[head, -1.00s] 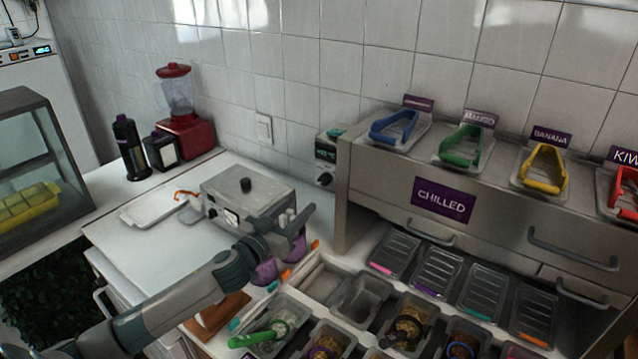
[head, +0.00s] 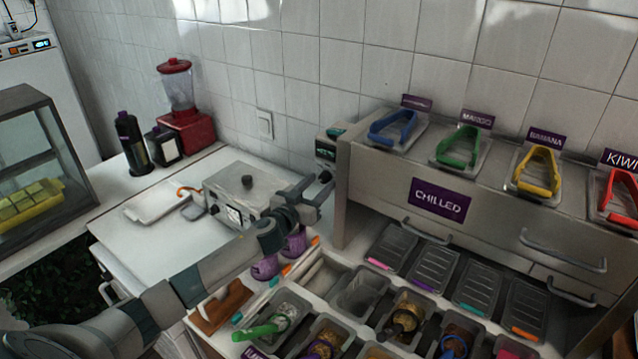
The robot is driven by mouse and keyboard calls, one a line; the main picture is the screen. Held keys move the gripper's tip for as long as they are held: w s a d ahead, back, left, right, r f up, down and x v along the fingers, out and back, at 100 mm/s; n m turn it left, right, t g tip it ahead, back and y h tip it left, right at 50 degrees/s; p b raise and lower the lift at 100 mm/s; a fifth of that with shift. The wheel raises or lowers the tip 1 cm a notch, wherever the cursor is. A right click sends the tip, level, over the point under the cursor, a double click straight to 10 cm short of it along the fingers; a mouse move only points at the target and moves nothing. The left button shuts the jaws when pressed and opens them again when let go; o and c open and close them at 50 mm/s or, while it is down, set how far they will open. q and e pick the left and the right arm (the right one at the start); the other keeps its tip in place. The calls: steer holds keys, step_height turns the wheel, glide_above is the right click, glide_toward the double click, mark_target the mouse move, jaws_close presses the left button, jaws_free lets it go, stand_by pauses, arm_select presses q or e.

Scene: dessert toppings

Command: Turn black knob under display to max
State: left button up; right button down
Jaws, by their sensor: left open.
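A small white box with a dark display (head: 325,152) stands against the tiled wall, at the left end of the steel chilled cabinet. Its black knob (head: 325,176) sits under the display. My left gripper (head: 318,188) is open, its fingertips raised close to the knob. At this angle I cannot tell whether the fingers touch it or stand just in front of it. The knob's pointer is too small to read. My right gripper is not in view.
The steel cabinet (head: 370,190) borders the box on the right. Purple cups (head: 265,267) and topping bins (head: 362,292) lie below the arm. A red blender (head: 185,130) stands farther back.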

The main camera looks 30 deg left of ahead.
arm_select(q)
steer(key=c, duration=1)
steer(key=shift+c, duration=0.2)
